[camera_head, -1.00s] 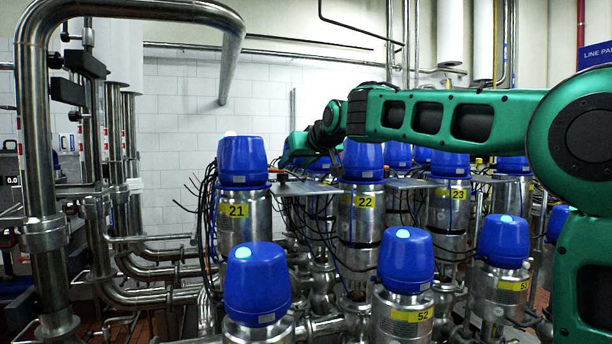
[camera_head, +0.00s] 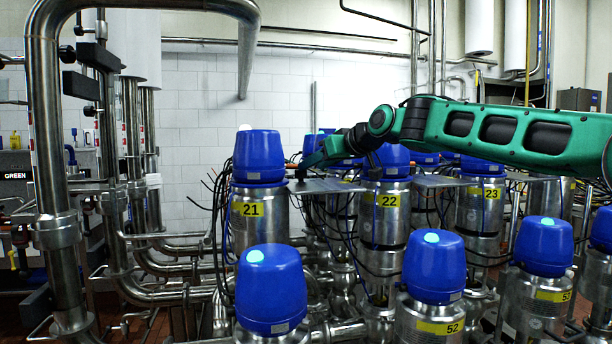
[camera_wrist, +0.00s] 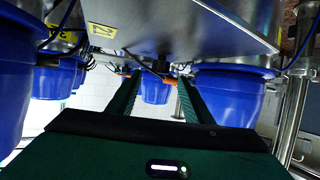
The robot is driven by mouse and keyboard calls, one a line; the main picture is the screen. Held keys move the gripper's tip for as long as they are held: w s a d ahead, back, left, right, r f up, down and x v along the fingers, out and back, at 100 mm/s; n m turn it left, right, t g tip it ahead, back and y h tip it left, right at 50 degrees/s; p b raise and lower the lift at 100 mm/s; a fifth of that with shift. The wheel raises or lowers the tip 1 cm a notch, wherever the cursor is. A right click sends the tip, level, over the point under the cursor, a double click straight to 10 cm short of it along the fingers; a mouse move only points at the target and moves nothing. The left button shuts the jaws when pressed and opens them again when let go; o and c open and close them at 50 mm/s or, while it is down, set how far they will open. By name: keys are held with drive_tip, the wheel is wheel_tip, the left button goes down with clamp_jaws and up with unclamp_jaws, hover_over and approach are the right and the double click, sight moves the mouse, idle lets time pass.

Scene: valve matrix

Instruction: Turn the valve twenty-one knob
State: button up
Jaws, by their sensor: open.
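Valve twenty-one is a steel cylinder with a yellow 21 label (camera_head: 248,209) and a blue cap (camera_head: 258,157) with a pale light on top, left of centre in the head view.
Valve 22 (camera_head: 388,199) and valve 23 (camera_head: 480,192) stand to the right, with valve 52 (camera_head: 433,265) in front. Another blue cap (camera_head: 270,290) stands in front of valve 21. A metal plate (camera_head: 325,186) and loose cables crowd the gaps. Pipes (camera_head: 58,235) stand left.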

sight(301, 175)
drive_tip(key=shift+x, duration=3)
drive_tip(key=c, duration=1.1)
drive_tip(key=shift+o, duration=0.2)
drive_tip(key=shift+a, duration=0.1)
drive_tip(key=shift+s+a+m+t+h, duration=0.15)
drive_tip(key=shift+m+t+h, duration=0.35)
drive_tip(key=shift+m+h, duration=0.1)
drive_tip(key=shift+a+m+t+h, duration=0.15)
drive_tip(key=shift+m+t+h, duration=0.55)
drive_tip(key=shift+m+h, duration=0.6)
